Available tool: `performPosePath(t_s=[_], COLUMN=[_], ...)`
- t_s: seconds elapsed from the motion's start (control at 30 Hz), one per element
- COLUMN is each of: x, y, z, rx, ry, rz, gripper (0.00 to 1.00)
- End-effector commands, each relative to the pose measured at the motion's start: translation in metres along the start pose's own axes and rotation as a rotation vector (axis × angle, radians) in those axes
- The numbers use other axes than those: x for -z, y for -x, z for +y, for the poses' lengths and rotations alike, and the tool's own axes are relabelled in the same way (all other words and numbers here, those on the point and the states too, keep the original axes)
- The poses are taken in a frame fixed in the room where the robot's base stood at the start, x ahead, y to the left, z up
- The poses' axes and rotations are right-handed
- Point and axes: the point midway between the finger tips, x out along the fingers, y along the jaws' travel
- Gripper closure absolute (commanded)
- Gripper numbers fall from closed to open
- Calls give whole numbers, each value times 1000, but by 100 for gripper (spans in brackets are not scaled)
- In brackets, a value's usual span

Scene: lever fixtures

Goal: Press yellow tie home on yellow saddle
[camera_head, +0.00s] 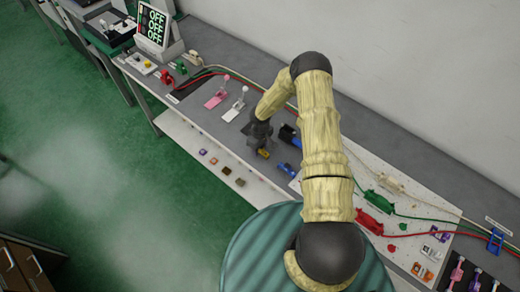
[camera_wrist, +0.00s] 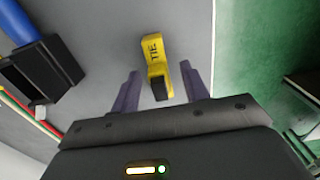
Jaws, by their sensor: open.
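The yellow tie (camera_wrist: 154,50), lettered TIE, lies on the grey bench top in the wrist view, with a dark part at its near end. In the head view it shows as a small yellow piece (camera_head: 264,153) just below my gripper (camera_head: 260,138). In the wrist view my gripper (camera_wrist: 160,74) is open, one finger on each side of the tie's near end, with gaps on both sides. I see no hold on it. I cannot pick out the yellow saddle for certain in either view.
A black block with a blue cylinder (camera_wrist: 20,22) stands left of the tie in the wrist view. Pink (camera_head: 215,98) and white (camera_head: 235,113) lever fixtures stand left of my arm. Small coloured pieces line the lower white ledge (camera_head: 190,141). Red and green cables run behind.

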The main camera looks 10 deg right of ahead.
Motion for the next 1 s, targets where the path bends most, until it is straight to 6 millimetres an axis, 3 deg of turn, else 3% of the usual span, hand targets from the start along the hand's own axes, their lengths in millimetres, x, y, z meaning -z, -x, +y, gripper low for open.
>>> performPosePath(t_s=[0.17,0.4,0.43,0.77,1.0], x=[0,0,0,0,1], y=[0,0,0,2,21], z=[0,0,0,0,1], rx=[0,0,0,0,-2], ry=[0,0,0,0,0], rz=[0,0,0,0,2], gripper=[55,98,100,100,100])
